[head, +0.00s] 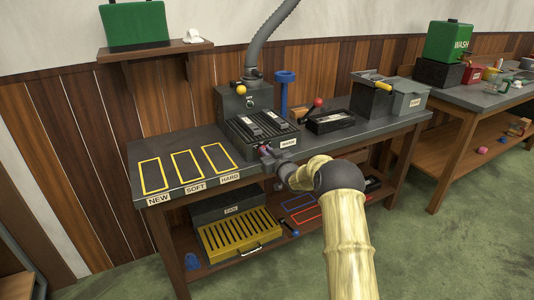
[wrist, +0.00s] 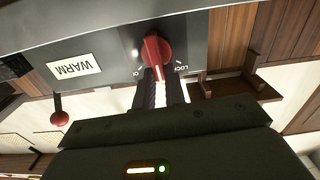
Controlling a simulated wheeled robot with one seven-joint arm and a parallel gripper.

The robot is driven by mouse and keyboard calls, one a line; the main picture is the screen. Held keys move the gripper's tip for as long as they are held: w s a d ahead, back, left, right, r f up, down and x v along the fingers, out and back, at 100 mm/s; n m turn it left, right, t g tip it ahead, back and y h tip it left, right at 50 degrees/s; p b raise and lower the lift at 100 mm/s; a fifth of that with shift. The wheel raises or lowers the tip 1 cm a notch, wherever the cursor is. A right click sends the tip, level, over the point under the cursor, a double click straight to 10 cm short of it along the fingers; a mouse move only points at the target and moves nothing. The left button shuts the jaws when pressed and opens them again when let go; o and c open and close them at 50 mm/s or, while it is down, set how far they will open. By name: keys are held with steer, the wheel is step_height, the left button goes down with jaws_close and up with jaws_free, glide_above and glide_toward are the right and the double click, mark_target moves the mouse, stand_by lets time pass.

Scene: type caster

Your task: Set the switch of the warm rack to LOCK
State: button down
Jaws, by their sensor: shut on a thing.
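The warm rack (head: 243,135) is a dark unit with ribbed bars on the bench, with a white label on its front. In the wrist view its front panel (wrist: 108,55) shows an upside-down WARM label (wrist: 73,68) and a red switch (wrist: 154,50). The switch's handle points down in the picture, between the LOCK mark (wrist: 182,66) and another mark, partly hidden, on the left. My gripper (wrist: 158,82) is shut on the switch handle, and its fingers hide the handle's end. In the head view my gripper (head: 267,152) is at the rack's front, the switch hidden behind it.
A red-ball lever (head: 318,102) and a dark tray (head: 330,122) are right of the rack. Three yellow-outlined areas (head: 187,165) labelled NEW, SOFT and HARD lie clear on the left. A yellow slotted bin (head: 240,238) stands on the lower shelf.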

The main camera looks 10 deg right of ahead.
steer(key=n+b, duration=0.3)
steer(key=a+n+b, duration=0.1)
steer(key=n+b, duration=0.2)
steer(key=f+n+b, duration=0.1)
steer(key=n+b, duration=0.2)
steer(key=n, duration=0.1)
steer(key=shift+s+a+f+b, duration=0.1)
steer(key=shift+s+a+b, duration=0.1)
steer(key=shift+s+b, duration=0.1)
steer(key=shift+n, duration=0.3)
steer(key=c, duration=1.5)
jaws_free()
steer(key=shift+o, duration=0.2)
steer(key=shift+s+d+r, duration=0.2)
steer(key=shift+s, duration=0.35)
steer(key=p+v, duration=0.1)
steer(key=v, duration=1.5)
